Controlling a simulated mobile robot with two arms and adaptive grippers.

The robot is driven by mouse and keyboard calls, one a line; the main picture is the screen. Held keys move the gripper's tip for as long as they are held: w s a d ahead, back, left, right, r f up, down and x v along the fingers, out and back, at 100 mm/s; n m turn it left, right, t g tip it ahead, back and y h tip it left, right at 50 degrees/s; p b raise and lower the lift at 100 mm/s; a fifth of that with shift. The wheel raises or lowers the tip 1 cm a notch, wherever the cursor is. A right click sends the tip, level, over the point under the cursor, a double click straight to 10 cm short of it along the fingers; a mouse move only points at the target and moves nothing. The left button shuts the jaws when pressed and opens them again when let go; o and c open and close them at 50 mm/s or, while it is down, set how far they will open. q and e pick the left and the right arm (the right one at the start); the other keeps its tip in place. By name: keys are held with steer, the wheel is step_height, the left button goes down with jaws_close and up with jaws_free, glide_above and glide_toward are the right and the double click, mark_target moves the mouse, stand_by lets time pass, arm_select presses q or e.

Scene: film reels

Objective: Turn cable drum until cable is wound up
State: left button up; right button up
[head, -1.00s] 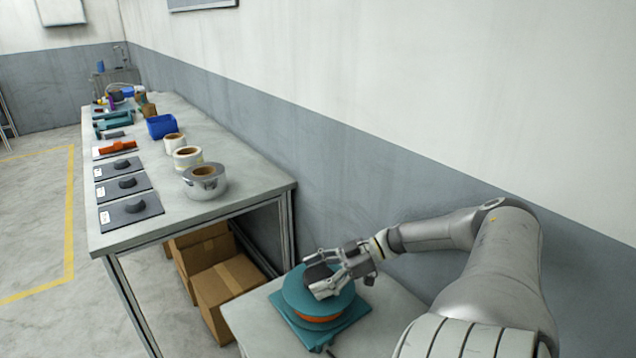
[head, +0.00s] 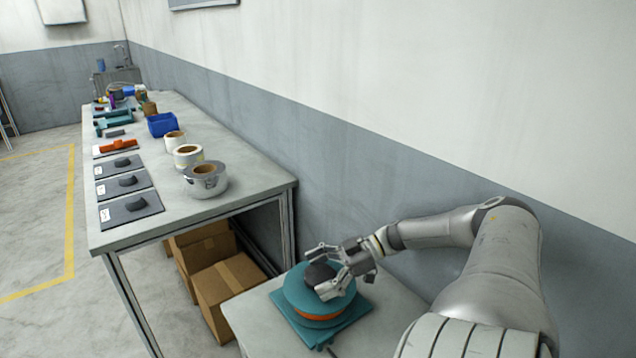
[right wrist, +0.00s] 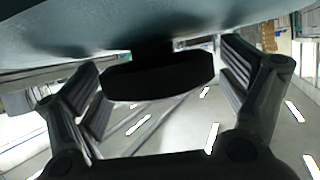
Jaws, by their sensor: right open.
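The cable drum (head: 306,291) is a teal reel with orange cable (head: 318,316) between its flanges. It lies flat on a teal base plate (head: 345,325) on a small table. A dark knob (head: 318,274) stands on its top. My right gripper (head: 322,270) is open over the drum, with its fingers on either side of the knob. In the right wrist view the black knob (right wrist: 158,76) sits between the two spread fingers, with a visible gap on each side. The drum's face (right wrist: 110,30) fills the top of that view. My left gripper is not in view.
A long grey workbench (head: 240,195) stands at the left with tape rolls (head: 206,178), a blue bin (head: 161,125) and dark mats with knobs. Cardboard boxes (head: 228,285) sit beneath it. The wall runs close behind my right arm.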

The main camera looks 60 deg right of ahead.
steer(key=shift+r, duration=0.1)
steer(key=shift+s+d+r, duration=0.1)
steer(key=shift+r, duration=4.85)
